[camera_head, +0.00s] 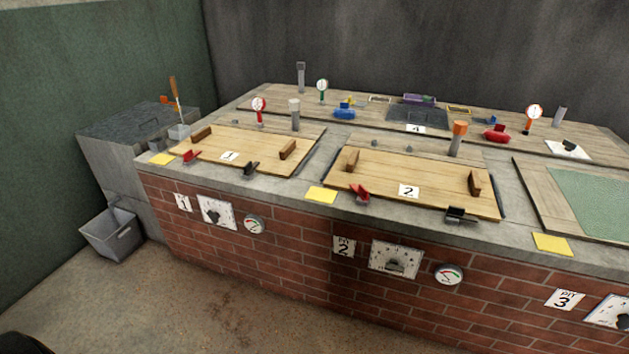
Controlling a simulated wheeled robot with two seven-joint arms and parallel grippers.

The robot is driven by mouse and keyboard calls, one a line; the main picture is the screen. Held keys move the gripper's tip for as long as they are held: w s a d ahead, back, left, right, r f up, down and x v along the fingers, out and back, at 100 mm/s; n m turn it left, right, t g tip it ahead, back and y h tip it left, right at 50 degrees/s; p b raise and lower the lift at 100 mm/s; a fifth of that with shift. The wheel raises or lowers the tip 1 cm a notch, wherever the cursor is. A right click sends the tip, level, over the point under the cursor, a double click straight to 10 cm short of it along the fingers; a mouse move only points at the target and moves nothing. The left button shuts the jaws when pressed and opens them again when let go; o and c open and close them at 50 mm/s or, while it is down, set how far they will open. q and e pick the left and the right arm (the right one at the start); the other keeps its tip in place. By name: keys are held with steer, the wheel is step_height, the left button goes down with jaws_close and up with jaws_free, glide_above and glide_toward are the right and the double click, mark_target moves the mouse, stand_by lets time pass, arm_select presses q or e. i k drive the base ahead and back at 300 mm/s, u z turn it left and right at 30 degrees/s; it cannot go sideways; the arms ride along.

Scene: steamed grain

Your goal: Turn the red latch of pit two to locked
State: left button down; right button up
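The red latch (360,193) of pit two sits at the front edge of the wooden lid marked 2 (370,178), left of the number card. Its red handle slants up and to the left; I cannot tell from here whether that is locked or unlocked. A black latch (461,215) sits at the right of the same front edge. The lid lies flat over the pit and has two dark wooden handles. Neither of my grippers is in view, and nothing touches the latch.
Pit one's lid (245,143) has its own red latch (191,156) and lies to the left. A yellow card (321,194) lies left of pit two's latch. Below are a dial (396,259) and gauge (449,274) on the brick front. The floor in front is clear.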

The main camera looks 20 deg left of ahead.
mark_target(360, 190)
steer(key=z, duration=0.05)
steer(key=i, duration=0.95)
steer(key=z, duration=0.5)
